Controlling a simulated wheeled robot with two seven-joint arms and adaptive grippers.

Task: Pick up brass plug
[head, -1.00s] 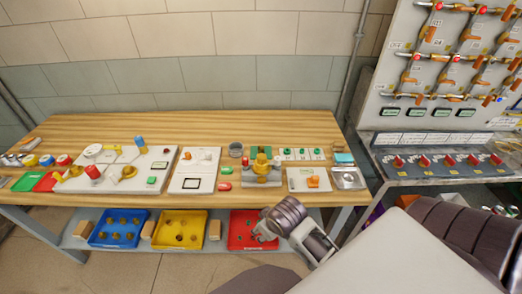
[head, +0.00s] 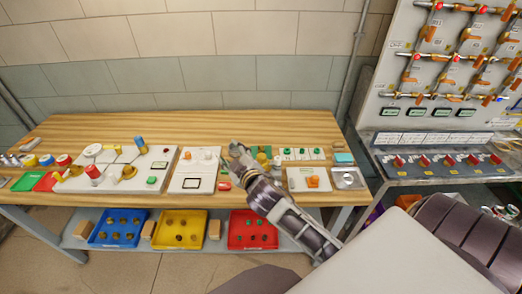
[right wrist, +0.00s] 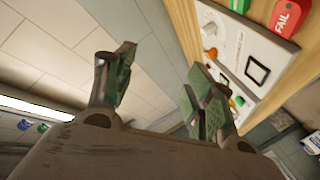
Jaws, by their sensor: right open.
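I cannot tell for certain which piece is the brass plug. Small brass-coloured pieces lie in the blue tray (head: 104,244) and the yellow tray (head: 164,243) on the lower shelf. A small orange-brown piece (head: 187,155) sits on the white panel (head: 178,184) on the bench; an orange piece also shows on a panel in the right wrist view (right wrist: 238,101). My right gripper (head: 236,157) is open and empty above the bench, just right of that panel. Its green-padded fingers stand apart in the right wrist view (right wrist: 160,82). My left gripper is out of view.
A brass-yellow fitting (head: 262,159) on the bench is partly hidden by my right arm. A red tray (head: 234,245) stands on the shelf. A valve board (head: 400,65) rises at the right. The back of the wooden bench (head: 200,125) is clear.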

